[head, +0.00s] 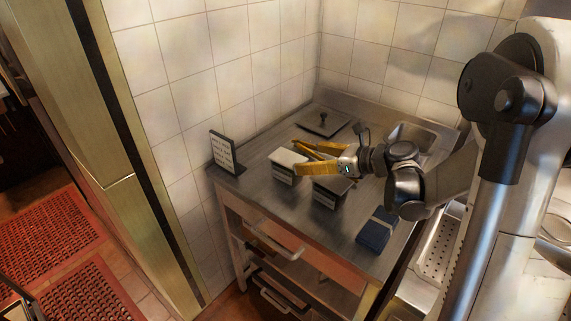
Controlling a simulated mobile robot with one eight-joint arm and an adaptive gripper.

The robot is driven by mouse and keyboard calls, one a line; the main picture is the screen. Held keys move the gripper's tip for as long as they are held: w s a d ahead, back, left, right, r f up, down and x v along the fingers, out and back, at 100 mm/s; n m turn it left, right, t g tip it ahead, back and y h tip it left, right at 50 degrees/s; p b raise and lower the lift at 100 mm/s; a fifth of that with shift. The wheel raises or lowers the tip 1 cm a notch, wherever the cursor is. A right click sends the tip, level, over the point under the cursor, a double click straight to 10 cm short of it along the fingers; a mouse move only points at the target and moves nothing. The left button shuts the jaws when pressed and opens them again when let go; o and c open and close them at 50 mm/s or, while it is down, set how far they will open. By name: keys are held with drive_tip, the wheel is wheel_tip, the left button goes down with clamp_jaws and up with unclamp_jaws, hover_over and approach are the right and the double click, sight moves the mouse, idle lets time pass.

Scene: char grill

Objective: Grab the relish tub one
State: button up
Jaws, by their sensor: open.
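Two small box-shaped tubs stand on the steel counter (258,188). One tub with a pale top and dark label (284,175) is at the left; a darker tub (326,197) is just right of it and nearer the front edge. The labels are too small to read, so I cannot tell which one holds relish. My gripper (297,157) has yellow fingers, spread open and pointing left. Its fingertips are over or beside the pale-topped tub, and the fingers hide part of it. I cannot tell whether they touch it. Nothing shows held between them.
A small upright sign (225,153) stands at the counter's left end. A dark flat plate with a knob (322,123) lies at the back. A folded blue cloth (376,232) lies at the front right. A sink basin (411,136) is at the back right, and tiled walls close off the back.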

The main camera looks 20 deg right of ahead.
sight(289, 158)
drive_tip(key=b+x, duration=0.1)
drive_tip(key=x, duration=0.2)
drive_tip(key=b+x, duration=0.2)
drive_tip(key=x, duration=0.2)
drive_tip(key=shift+w+a+f, duration=0.1)
drive_tip(key=shift+a+f, duration=0.1)
drive_tip(key=shift+f, duration=0.15)
drive_tip(key=shift+r, duration=0.1)
drive_tip(key=c, duration=1.5)
